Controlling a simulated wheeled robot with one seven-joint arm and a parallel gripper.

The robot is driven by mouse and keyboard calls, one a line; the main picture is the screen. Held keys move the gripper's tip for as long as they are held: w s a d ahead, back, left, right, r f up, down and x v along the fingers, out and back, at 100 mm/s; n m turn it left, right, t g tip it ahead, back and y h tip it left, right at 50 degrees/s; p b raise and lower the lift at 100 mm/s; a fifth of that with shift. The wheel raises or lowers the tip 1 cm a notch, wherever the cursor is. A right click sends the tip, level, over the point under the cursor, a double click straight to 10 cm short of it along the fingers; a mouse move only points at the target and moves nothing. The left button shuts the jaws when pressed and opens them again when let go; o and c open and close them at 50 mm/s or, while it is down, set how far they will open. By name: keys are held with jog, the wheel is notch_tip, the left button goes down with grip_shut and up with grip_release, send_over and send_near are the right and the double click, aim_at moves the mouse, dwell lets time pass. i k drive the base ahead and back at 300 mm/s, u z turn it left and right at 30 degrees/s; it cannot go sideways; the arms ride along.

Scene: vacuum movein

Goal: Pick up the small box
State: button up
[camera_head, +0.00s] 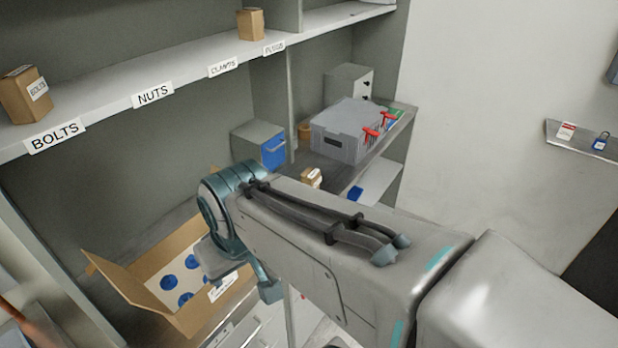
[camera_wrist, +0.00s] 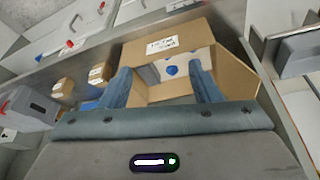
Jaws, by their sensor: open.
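Several small cardboard boxes are in view, and I cannot tell which one the task means. One labelled box (camera_head: 24,95) stands on the upper shelf above BOLTS, and another (camera_head: 250,23) stands near the far labels. A small box (camera_head: 311,178) sits on the lower shelf, partly behind my arm. In the wrist view, two small boxes (camera_wrist: 62,87) (camera_wrist: 99,73) stand left of my fingers. My gripper (camera_wrist: 162,78) is open and empty, its fingers pointing at a larger open carton (camera_wrist: 240,77). In the head view my arm hides part of that carton (camera_head: 182,247).
The open carton holds a pale insert with blue round spots. A grey lidded crate (camera_head: 340,140) with red clamps stands on the lower shelf, near a grey bin with a blue front (camera_head: 273,150). The upper shelf (camera_head: 110,75) is mostly bare. A small wall ledge (camera_head: 585,142) is at right.

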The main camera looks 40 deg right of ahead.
aim_at(311, 176)
jog(key=z, duration=0.5)
jog(key=k, duration=0.55)
jog(key=z, duration=0.8)
jog(key=i, duration=0.95)
jog(key=z, duration=0.2)
jog(key=k, duration=1.3)
jog(key=z, duration=0.8)
jog(key=i, duration=2.3)
jog(key=u, duration=1)
